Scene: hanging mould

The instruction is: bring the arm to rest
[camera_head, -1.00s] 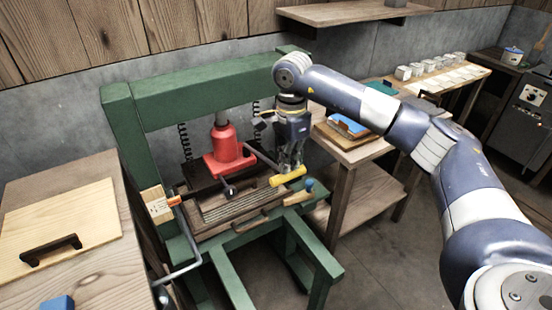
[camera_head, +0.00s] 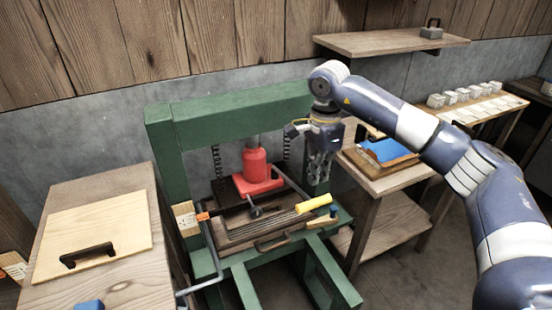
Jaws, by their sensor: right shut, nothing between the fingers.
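My right gripper (camera_head: 318,176) hangs pointing down from the right arm, in front of the green press's right post. Its fingers are shut with nothing between them. The fingertips are above and apart from the yellow grip (camera_head: 314,204) of the lever. The green press frame (camera_head: 240,108) stands against the wall, with a red jack (camera_head: 257,170) in its middle. Below the jack lies a wooden mould with a handle (camera_head: 268,240). My left gripper is not in view.
A wooden bench with a light board (camera_head: 110,225) stands at the left. A side table with a blue item (camera_head: 388,150) is behind the right arm. A wall shelf (camera_head: 385,44) hangs above. Floor is clear at the lower right.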

